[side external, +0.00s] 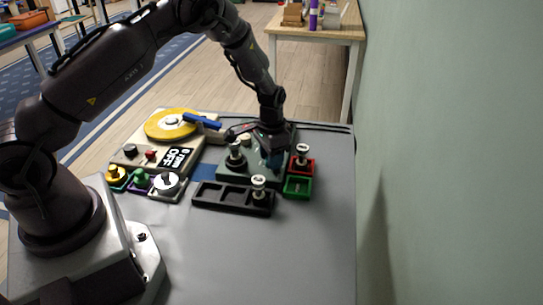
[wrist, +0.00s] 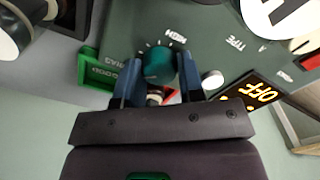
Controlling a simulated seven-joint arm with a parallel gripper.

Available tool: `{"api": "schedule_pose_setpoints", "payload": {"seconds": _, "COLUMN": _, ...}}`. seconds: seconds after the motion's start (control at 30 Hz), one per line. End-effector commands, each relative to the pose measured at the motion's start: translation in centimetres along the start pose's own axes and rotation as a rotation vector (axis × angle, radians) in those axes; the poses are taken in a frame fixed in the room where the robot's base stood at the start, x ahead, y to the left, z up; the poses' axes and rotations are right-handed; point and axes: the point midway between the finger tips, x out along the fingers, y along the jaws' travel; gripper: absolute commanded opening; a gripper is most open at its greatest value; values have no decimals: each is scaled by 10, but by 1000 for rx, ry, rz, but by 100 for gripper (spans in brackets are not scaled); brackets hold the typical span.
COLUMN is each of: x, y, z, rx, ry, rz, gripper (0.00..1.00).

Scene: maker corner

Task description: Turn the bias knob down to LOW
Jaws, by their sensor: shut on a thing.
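A round teal knob (wrist: 158,66) stands on a dark green panel (wrist: 128,25) in the wrist view. In the side view my gripper (side external: 273,158) points down at the right part of the dark green unit (side external: 225,173). The knob is hidden there by the fingers, and I cannot tell its setting.
A black tray (side external: 207,196), a green bin (side external: 298,187) and a red bin (side external: 307,165) stand around the unit. A yellow-disc turntable (side external: 158,123) is at left. The front table is clear.

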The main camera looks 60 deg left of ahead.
Motion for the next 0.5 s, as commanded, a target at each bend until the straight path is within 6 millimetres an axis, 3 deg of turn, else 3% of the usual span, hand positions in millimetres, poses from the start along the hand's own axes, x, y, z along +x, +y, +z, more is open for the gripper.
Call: {"api": "schedule_pose_setpoints", "payload": {"seconds": 0.5, "x": -1, "y": 0, "z": 0, "rx": -471, "ry": -2, "rz": 1, "gripper": 12}}
